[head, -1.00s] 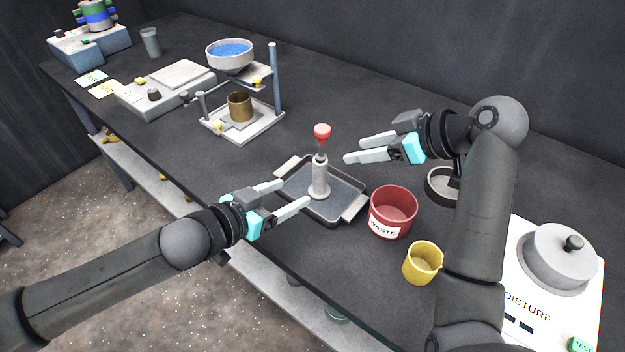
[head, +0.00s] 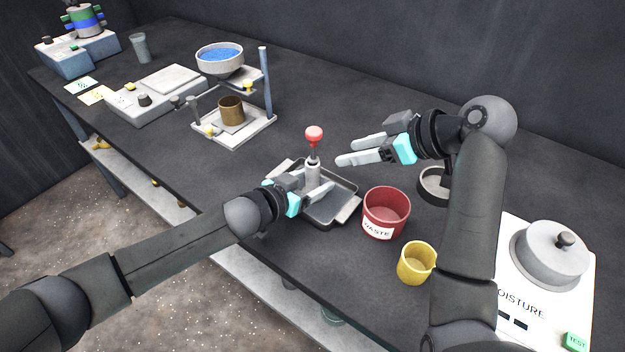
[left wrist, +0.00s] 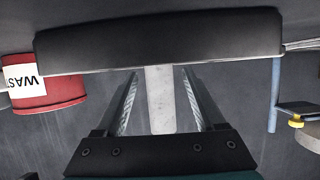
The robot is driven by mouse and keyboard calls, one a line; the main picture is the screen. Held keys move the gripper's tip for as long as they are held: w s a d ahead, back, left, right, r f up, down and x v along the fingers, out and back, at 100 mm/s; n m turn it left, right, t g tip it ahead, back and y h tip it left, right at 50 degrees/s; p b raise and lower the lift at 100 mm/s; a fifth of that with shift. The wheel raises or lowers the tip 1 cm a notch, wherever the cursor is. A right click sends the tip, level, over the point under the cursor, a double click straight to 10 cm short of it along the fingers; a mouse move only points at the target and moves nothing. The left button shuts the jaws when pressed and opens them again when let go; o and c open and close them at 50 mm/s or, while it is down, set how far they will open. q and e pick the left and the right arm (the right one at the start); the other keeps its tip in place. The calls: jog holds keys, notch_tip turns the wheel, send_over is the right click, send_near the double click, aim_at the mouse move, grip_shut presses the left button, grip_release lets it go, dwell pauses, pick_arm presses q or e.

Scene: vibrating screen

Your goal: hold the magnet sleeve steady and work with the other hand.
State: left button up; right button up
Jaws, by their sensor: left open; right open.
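The magnet sleeve (head: 313,172) is a grey upright cylinder with a red knob (head: 314,134) on a thin rod at its top. It stands in a dark shallow tray (head: 335,209). My left gripper (head: 318,188) is open with its fingers at the sleeve. In the left wrist view the grey sleeve (left wrist: 160,100) shows between the two open fingers (left wrist: 160,98), with gaps on both sides. My right gripper (head: 348,150) is open and empty, to the right of the red knob and apart from it.
A red waste cup (head: 385,214) stands right of the tray, with a yellow cup (head: 416,264) nearer. A moisture device (head: 550,257) is at the right. A stand with a bowl of blue grains (head: 220,60) is behind left. A dark round dish (head: 432,187) lies partly behind my right arm.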

pick_arm(q)
jog(key=shift+c, duration=0.3)
grip_shut()
jog(key=c, duration=0.6)
grip_release()
grip_shut()
jog(key=shift+f, duration=0.25)
